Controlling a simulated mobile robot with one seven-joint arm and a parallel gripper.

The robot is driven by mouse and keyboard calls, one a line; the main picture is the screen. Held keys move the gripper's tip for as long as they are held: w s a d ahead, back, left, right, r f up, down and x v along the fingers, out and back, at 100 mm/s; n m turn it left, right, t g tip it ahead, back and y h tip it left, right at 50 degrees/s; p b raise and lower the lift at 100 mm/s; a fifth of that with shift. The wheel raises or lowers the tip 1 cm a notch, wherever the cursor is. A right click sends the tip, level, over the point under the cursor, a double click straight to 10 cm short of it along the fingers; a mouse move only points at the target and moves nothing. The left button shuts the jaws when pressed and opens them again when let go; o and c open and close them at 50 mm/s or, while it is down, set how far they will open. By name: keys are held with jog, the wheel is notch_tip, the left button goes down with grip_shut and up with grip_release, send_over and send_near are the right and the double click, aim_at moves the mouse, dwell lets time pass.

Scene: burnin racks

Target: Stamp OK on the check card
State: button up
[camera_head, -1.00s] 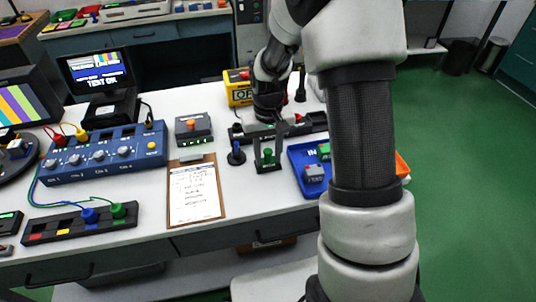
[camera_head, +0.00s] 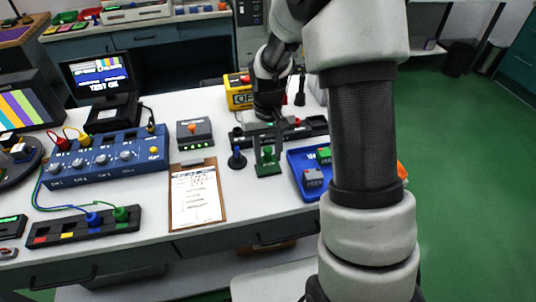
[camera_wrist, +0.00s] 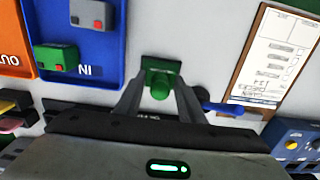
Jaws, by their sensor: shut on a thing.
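The check card (camera_head: 196,195) is a white printed sheet on a brown clipboard on the bench; it also shows in the wrist view (camera_wrist: 275,62) at the upper right. A stamp with a green knob (camera_head: 267,152) stands right of the card, and it shows in the wrist view (camera_wrist: 159,84). My gripper (camera_head: 267,147) reaches down from behind, its two dark fingers closed on the green knob, one on each side. I cannot tell whether the stamp touches the bench. A blue-knobbed stamp (camera_head: 236,159) stands between the card and the green one.
A blue IN tray (camera_head: 295,176) with a grey and a green block lies right of the green stamp. A grey box with an orange button (camera_head: 192,128) stands behind the card. A blue knob panel (camera_head: 106,157) is at the left.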

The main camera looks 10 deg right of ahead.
jog(key=shift+r+p, duration=1.4)
jog(key=shift+r, duration=0.85)
